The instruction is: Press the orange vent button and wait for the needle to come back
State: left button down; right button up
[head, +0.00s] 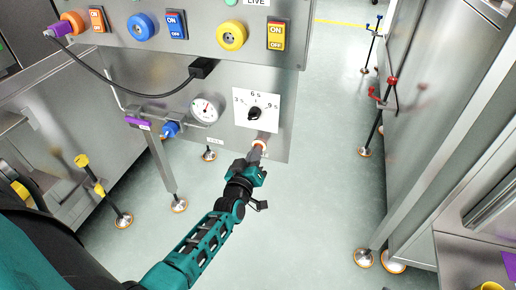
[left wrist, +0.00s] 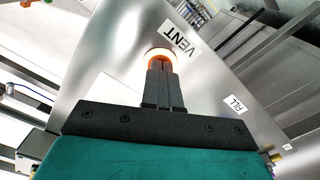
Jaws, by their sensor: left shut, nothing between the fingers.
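The orange vent button (head: 259,142) sits low on the steel panel (head: 228,140), below the black dial. It also shows in the left wrist view (left wrist: 160,54), with an orange-lit rim and a VENT label (left wrist: 180,40) beside it. My left gripper (head: 257,152) is shut and empty, its fingertips at the button's face and covering part of it. I cannot tell whether the button is pressed in. The round white gauge (head: 205,108) with its needle is to the left of the dial; its needle points roughly upward. My right gripper is not in view.
A black dial (head: 254,113) on a white plate is above the button. A blue valve handle (head: 170,129) is left of the gauge. A black cable (head: 120,92) hangs across the panel. ON/OFF switches line the top. Open floor (head: 310,190) lies to the right.

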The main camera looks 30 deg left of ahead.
pick_arm(q)
jog(key=shift+p+v, duration=1.4)
jog(key=shift+v, duration=1.3)
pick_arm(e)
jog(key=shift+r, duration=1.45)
pick_arm(q)
jog(key=s+d+r+m+g+h, duration=0.3)
jog(key=s+d+m+g+h, duration=0.4)
jog(key=s+d+m, duration=0.6)
jog(key=s+a+r+n+p, duration=0.1)
jog(key=s+r+p, duration=0.2)
jog(key=r+p, duration=0.9)
jog(key=p, duration=0.6)
jog(key=shift+s+r+n+y, duration=0.25)
jog(key=shift+r+n+y, duration=0.05)
jog(key=shift+r, duration=0.1)
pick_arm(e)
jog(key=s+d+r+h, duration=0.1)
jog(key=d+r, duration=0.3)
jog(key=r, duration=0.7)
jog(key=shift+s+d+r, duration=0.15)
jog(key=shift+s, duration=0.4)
